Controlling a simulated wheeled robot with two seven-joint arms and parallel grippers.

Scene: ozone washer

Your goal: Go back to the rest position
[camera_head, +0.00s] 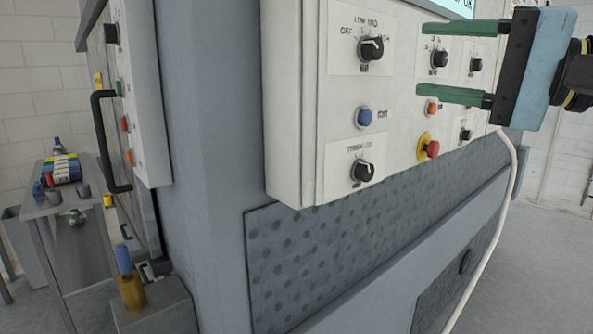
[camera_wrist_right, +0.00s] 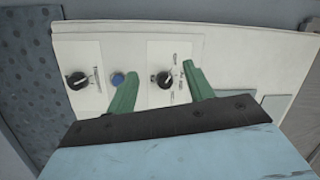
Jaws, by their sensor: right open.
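My right gripper (camera_head: 452,62) is at the upper right of the head view, with two green fingers spread apart and nothing between them. It is in front of the white control panel (camera_head: 300,100), pointing left across it. In the right wrist view the open green fingers (camera_wrist_right: 160,88) show over the panel, with a black knob (camera_wrist_right: 164,80) between them in the picture. I cannot tell how far the fingertips are from the panel. My left gripper is not in view.
The panel has a black knob (camera_head: 370,48), a lower knob (camera_head: 362,170), a blue button (camera_head: 364,117) and a red emergency button (camera_head: 432,148). A white hose (camera_head: 508,190) hangs at right. A metal table (camera_head: 50,205) stands at left. Open floor lies at far right.

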